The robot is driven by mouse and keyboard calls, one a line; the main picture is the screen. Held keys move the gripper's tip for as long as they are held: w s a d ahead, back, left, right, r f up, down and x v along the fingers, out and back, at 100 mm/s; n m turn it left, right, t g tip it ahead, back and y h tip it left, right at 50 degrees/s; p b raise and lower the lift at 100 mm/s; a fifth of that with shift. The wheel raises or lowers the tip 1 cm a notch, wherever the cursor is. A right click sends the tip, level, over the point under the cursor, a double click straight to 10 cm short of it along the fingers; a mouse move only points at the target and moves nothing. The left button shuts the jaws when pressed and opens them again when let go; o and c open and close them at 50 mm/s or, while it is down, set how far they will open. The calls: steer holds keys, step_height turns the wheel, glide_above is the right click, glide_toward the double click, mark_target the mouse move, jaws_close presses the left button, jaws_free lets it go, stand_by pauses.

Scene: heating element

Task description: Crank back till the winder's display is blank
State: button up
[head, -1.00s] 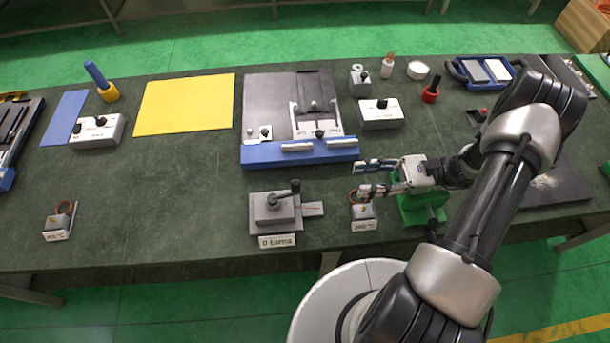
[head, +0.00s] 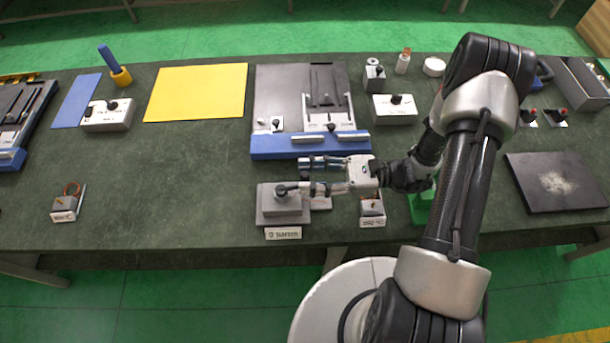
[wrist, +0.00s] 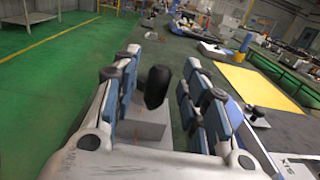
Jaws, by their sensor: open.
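The winder (head: 268,215) is a grey stepped block near the table's front edge, with a dark crank on top. Its front plate (head: 283,233) carries small text that looks like "0 turns". The crank's black knob (wrist: 155,87) stands upright between my fingers in the wrist view, with a gap on each side. My gripper (head: 303,176) is open and reaches in from the right, low over the winder. The gripper (wrist: 160,78) shows no hold on the knob.
A small coil block (head: 372,208) stands just right of the winder, under my arm. The blue-edged fixture (head: 310,146) lies close behind my gripper. Another coil block (head: 66,205) stands far left. The table between it and the winder is clear.

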steer(key=shift+a, duration=0.75)
steer(key=shift+c, duration=0.4)
jaws_close()
